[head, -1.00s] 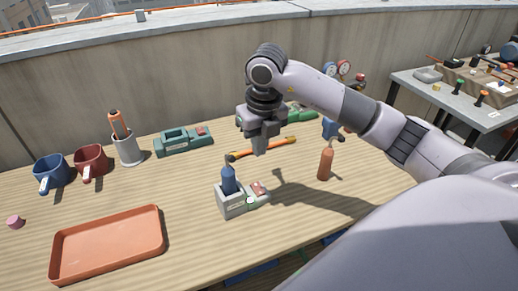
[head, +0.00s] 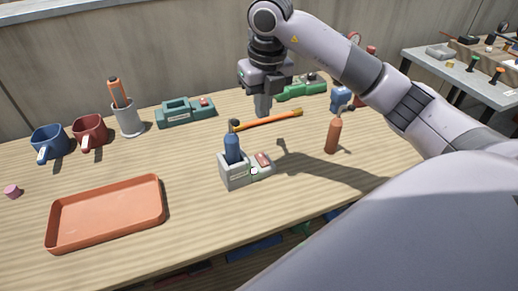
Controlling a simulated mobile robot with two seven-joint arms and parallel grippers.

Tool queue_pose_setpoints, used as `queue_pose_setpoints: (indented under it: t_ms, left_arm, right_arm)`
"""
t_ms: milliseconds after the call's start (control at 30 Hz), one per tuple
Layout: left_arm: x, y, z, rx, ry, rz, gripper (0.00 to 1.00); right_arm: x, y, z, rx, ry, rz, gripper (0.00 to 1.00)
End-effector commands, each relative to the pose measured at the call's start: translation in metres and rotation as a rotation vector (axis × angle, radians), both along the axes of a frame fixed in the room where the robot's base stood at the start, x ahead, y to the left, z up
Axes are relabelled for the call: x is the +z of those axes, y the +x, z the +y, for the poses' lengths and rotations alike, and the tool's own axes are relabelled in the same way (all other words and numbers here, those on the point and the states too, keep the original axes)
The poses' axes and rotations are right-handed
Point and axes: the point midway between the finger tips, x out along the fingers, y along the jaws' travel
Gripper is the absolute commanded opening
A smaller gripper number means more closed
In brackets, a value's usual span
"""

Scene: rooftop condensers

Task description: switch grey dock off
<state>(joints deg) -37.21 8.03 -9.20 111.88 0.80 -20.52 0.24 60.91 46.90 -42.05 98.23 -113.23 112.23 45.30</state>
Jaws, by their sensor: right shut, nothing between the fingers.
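The grey dock (head: 236,178) sits on the wooden table near the middle, with a blue tool (head: 232,148) standing upright in its left part. A red rocker switch (head: 263,159) is on the dock's lower right part, and a small pale round spot shows on its front. I cannot tell the switch's position. My right gripper (head: 264,113) points down, shut and empty, above and behind the dock and apart from it. My left gripper is not in view.
An orange tray (head: 107,243) lies front left. Blue (head: 50,145) and red (head: 90,132) mugs, a cup (head: 130,121) and a teal dock (head: 185,112) stand behind. A hammer (head: 268,119) lies behind the grey dock.

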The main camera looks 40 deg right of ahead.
Motion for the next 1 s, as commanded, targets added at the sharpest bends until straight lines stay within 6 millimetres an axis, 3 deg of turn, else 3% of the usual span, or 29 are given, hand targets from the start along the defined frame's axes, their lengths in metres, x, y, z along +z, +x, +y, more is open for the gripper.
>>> queue_pose_setpoints:
  t_ms: [233,700,1000]
  left_arm:
    - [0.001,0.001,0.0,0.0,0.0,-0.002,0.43]
    - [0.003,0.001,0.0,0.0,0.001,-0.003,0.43]
    - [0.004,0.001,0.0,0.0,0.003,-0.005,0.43]
  right_arm:
    - [-0.015,0.001,0.0,0.001,0.001,0.004,0.0]
    - [-0.109,0.012,-0.002,0.0,0.001,0.004,0.0]
    - [-0.138,0.016,-0.002,0.001,0.0,0.001,0.0]
